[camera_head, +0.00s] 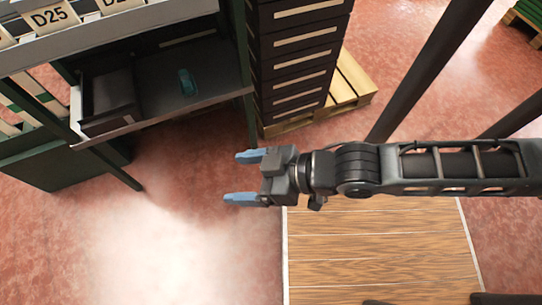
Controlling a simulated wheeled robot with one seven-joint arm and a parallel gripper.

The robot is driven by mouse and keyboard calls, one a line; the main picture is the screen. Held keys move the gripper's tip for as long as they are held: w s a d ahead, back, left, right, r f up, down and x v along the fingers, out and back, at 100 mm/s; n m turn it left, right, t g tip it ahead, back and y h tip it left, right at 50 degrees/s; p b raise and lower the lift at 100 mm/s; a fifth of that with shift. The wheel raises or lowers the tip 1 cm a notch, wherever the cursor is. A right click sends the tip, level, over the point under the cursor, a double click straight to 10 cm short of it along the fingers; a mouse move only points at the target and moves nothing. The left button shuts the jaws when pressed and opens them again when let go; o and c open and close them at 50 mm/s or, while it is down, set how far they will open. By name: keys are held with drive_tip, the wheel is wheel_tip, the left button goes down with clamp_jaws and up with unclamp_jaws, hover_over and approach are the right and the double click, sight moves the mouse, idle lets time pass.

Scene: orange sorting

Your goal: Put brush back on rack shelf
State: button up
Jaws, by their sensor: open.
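The rack (150,122) stands at the upper left, with a grey shelf that holds a dark open bin on its left side. A small teal object (187,82) lies on this shelf, right of the bin. It is too small to tell whether it is the brush; no other brush shows. My gripper (240,178) is in the middle of the view, pointing left with its two blue fingers apart. Nothing shows between the fingers. It is below and to the right of the shelf in the picture, apart from it.
A tall stack of dark drawers (298,60) stands on a wooden pallet (350,85), right of the rack. A wood-patterned surface (380,250) lies below my arm. Dark poles (430,70) slant at the upper right. The red floor (150,230) at the lower left is clear.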

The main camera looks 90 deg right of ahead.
drive_tip(key=s+a+r+n+t+y, duration=0.1)
drive_tip(key=s+r, duration=0.4)
drive_tip(key=r, duration=0.6)
drive_tip(key=shift+a+n+t+y, duration=0.4)
drive_tip(key=shift+a+n+t, duration=0.15)
drive_tip(key=shift+n+t, duration=0.2)
